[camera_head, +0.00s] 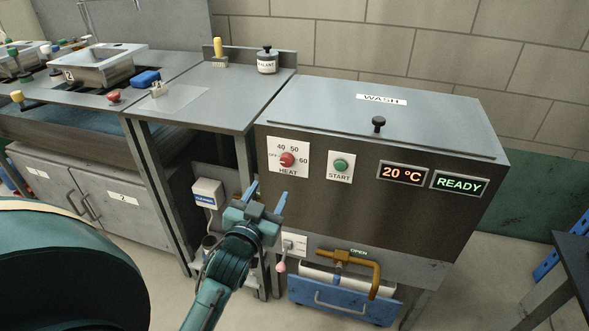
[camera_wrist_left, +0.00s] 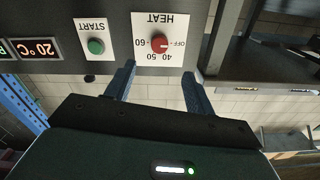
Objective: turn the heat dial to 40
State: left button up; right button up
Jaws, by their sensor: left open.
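The heat dial (camera_head: 287,159) is a red round knob on a white plate marked OFF, 40, 50, 60 and HEAT, on the front of the wash machine (camera_head: 350,185). It also shows in the left wrist view (camera_wrist_left: 159,43), where the plate is upside down. Its pale mark appears to point to OFF. My left gripper (camera_head: 266,195) is open and empty, below and slightly left of the dial in the head view. In the left wrist view its fingertips (camera_wrist_left: 159,68) stand apart, with the dial between and beyond them, not touched. My right gripper is in neither view.
A green START button (camera_head: 341,165) sits right of the dial. The temperature display (camera_head: 402,174) reads 20 °C and another display (camera_head: 459,183) reads READY. A brown pipe handle (camera_head: 350,262) juts out below. A steel table (camera_head: 215,90) stands to the left.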

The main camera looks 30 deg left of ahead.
aim_at(285, 163)
pick_arm(q)
jog(key=b+x, duration=0.1)
jog(key=x, duration=0.9)
jog(key=shift+d, duration=0.1)
jog(key=shift+w, duration=0.65)
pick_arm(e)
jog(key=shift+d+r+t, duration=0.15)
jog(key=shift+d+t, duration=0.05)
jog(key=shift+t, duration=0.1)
pick_arm(q)
jog(key=shift+c, duration=0.2)
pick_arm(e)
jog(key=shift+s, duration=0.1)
pick_arm(q)
jog(key=c, duration=0.9)
jog(key=shift+c, duration=0.2)
